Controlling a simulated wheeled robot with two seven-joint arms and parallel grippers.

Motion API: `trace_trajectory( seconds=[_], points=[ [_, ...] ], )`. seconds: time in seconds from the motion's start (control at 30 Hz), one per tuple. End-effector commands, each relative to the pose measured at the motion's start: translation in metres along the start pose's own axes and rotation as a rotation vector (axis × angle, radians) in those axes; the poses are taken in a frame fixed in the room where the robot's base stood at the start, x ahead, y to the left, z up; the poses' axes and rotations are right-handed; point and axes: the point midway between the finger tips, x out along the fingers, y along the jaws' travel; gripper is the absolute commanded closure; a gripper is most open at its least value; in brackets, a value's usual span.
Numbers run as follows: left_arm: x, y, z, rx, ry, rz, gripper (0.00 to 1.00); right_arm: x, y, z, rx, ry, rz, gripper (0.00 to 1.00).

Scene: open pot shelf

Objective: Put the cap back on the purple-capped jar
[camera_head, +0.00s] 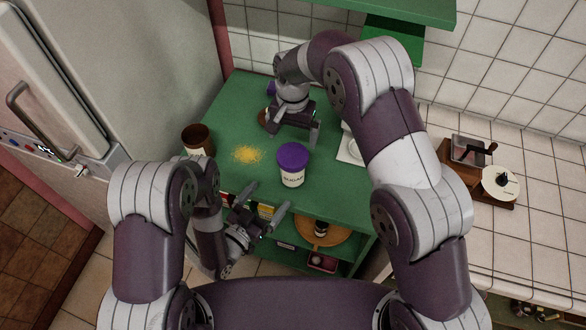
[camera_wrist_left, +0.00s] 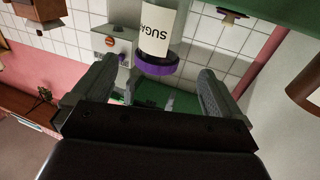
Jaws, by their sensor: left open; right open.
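The jar labelled SUGAR (camera_head: 292,179) stands upright on the green shelf top, with its purple cap (camera_head: 292,156) seated on its mouth. In the left wrist view the jar (camera_wrist_left: 156,28) appears upside down, and its cap (camera_wrist_left: 157,65) lies ahead between the fingers. My left gripper (camera_head: 266,199) is open and empty, in front of the shelf edge and short of the jar. My right gripper (camera_head: 294,128) is open, low over the shelf behind the jar. It partly hides a brown round thing (camera_head: 264,117). A small purple thing (camera_head: 271,88) shows farther back, partly hidden.
Yellow powder (camera_head: 247,154) lies spilled left of the jar. A dark brown cup (camera_head: 197,136) stands at the shelf's left edge. A white item (camera_head: 349,149) is at the right, partly behind my right arm. A round wooden board (camera_head: 322,232) is on the lower level.

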Motion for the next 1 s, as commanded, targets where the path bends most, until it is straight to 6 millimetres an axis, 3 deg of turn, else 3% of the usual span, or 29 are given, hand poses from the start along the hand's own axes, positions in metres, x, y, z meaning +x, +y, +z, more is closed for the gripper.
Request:
trace_trajectory(
  seconds=[0.37,1.0],
  points=[
    [0.006,0.0,0.001,0.003,-0.004,0.001,0.0,-0.001,0.0,0.0,0.005,0.001,-0.001,0.0],
    [0.115,0.0,0.001,0.003,-0.005,0.0,0.0,-0.001,0.0,0.0,0.004,0.001,-0.001,0.0]
  ],
)
